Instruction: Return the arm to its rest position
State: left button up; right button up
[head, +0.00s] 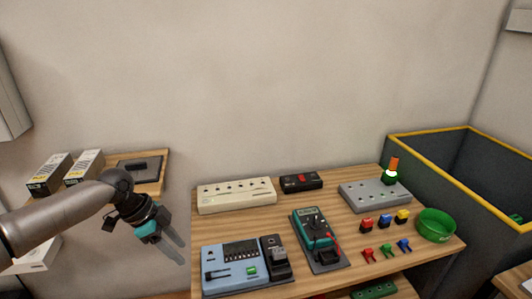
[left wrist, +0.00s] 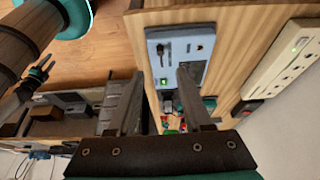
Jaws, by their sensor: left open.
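My left gripper (head: 178,246) hangs at the end of my left arm, left of the workbench, with its fingers pointing down and right. In the left wrist view its two grey fingers (left wrist: 160,76) are apart with nothing held between them. The gripper is in free air, apart from the blue device (head: 246,265) at the bench's near left corner. That device also shows beyond the fingers in the left wrist view (left wrist: 172,48).
The wooden bench (head: 285,222) holds a beige power strip (head: 236,195), a multimeter (head: 318,238), a grey box (head: 374,196), small coloured connectors and a green bowl (head: 437,225). A side shelf with boxes (head: 50,175) stands behind my left arm. A yellow-edged dark bin (head: 440,170) stands right.

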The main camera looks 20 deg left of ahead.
pick_arm(q)
jog(key=s+d+f+n+y, duration=0.15)
jog(key=s+d+f, duration=0.25)
jog(key=s+d, duration=0.5)
jog(key=s+d+f+n, duration=0.35)
jog(key=s+d, duration=0.25)
jog(key=d, duration=0.6)
jog(key=s+a+r+n+t+y, duration=0.1)
jog(key=s+a+r+n+y, duration=0.15)
jog(key=s+n, duration=0.2)
notch_tip(320, 180, down, 22)
jog(key=s, duration=0.1)
jog(key=s+a+f+g, duration=0.2)
jog(key=s+f, duration=1.3)
jog(key=s, duration=0.1)
jog(key=shift+a+f+b, duration=0.2)
jog(key=shift+a+b, duration=0.2)
jog(key=shift+b, duration=0.05)
